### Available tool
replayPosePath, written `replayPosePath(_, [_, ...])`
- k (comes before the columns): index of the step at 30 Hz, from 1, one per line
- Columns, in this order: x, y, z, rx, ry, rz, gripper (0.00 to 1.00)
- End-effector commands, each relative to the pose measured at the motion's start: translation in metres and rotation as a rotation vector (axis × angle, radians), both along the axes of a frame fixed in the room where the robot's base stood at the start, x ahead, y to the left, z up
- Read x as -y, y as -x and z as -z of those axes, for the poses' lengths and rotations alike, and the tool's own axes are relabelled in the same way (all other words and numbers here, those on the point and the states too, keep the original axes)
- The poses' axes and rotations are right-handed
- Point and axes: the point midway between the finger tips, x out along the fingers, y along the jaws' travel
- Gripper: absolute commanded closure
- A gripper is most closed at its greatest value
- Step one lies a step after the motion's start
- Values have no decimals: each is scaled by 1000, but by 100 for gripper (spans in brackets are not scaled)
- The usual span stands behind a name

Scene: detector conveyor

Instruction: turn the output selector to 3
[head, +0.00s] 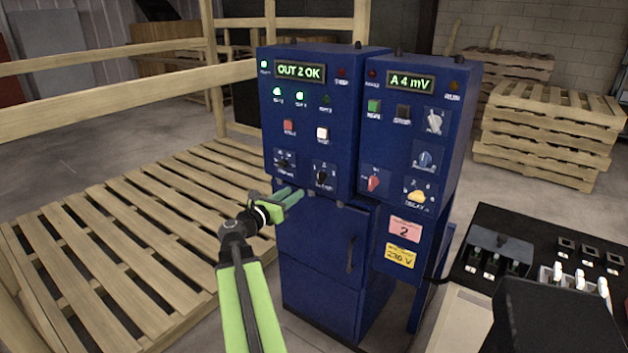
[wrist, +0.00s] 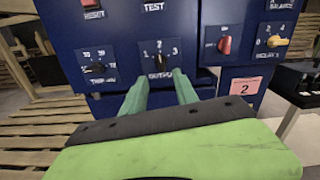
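The output selector (head: 323,178) is a black knob low on the left blue panel. In the wrist view the selector (wrist: 159,63) sits under the marks 1, 2 and 3 and points up, at 2. The display (head: 300,72) reads "OUT 2 OK". My gripper (head: 295,194) has green fingers and is in front of the panel, a little left of and below the selector in the head view. In the wrist view my gripper (wrist: 160,80) is open and empty, with the selector seen beyond and between the fingertips. The fingers look apart from the knob.
A threshold knob (wrist: 95,68) is left of the selector. A red switch (head: 373,182) and a yellow knob (head: 417,196) are on the right panel (head: 400,130). A cabinet door handle (head: 351,254) is below. A wooden pallet (head: 130,240) lies left.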

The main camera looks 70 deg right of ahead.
Motion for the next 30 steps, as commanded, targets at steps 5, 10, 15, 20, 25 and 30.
replayPosePath(5, [48,11,0,1,1,3,65])
replayPosePath(10, [90,22,0,1,0,3,65])
replayPosePath(15, [120,30,0,1,0,1,65])
replayPosePath(20, [134,35,0,1,0,1,65])
replayPosePath(25, [135,36,0,1,0,0,65])
replayPosePath(30, [135,36,0,1,0,0,70])
